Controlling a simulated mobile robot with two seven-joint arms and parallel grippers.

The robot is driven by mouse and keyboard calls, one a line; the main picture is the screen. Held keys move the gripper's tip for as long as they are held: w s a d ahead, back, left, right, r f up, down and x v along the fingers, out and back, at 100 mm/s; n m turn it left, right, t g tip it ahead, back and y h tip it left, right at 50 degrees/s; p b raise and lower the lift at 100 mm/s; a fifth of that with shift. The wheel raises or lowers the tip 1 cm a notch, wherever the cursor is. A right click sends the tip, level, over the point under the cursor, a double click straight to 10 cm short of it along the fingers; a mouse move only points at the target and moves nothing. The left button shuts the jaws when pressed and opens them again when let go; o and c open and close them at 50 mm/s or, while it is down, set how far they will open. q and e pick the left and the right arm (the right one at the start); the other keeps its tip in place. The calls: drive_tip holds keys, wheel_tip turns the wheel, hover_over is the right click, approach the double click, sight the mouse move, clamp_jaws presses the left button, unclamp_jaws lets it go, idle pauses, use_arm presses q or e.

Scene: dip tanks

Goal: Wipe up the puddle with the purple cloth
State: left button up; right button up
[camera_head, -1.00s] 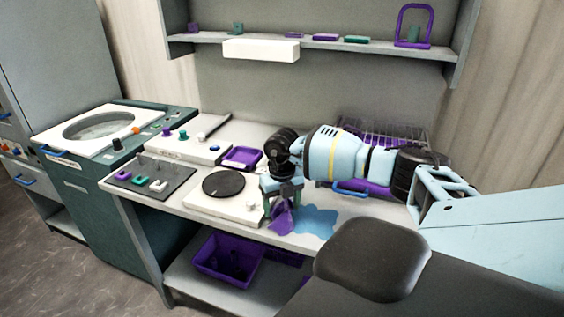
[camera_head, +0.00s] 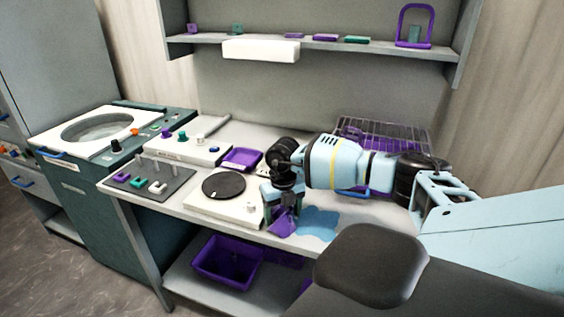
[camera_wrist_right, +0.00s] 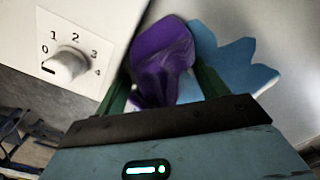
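The purple cloth (camera_head: 283,222) lies bunched near the front edge of the bench, beside the white unit with the round black plate. The blue puddle (camera_head: 318,223) spreads just right of it. My right gripper (camera_head: 281,213) points down over the cloth. In the right wrist view the cloth (camera_wrist_right: 163,62) is between the two fingertips (camera_wrist_right: 163,85), which stand wide apart. The puddle (camera_wrist_right: 236,70) shows behind the right finger. The fingers hide part of the cloth, and its contact with the puddle edge is unclear. My left gripper is out of view.
The white unit (camera_head: 210,208) with a dial stands close left of my right gripper. A purple tray (camera_head: 241,160) and a wire rack (camera_head: 385,132) are further back. A purple bin (camera_head: 212,273) sits on the lower shelf. Bare bench lies around the puddle's right side.

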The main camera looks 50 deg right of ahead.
clamp_jaws()
idle(0.7)
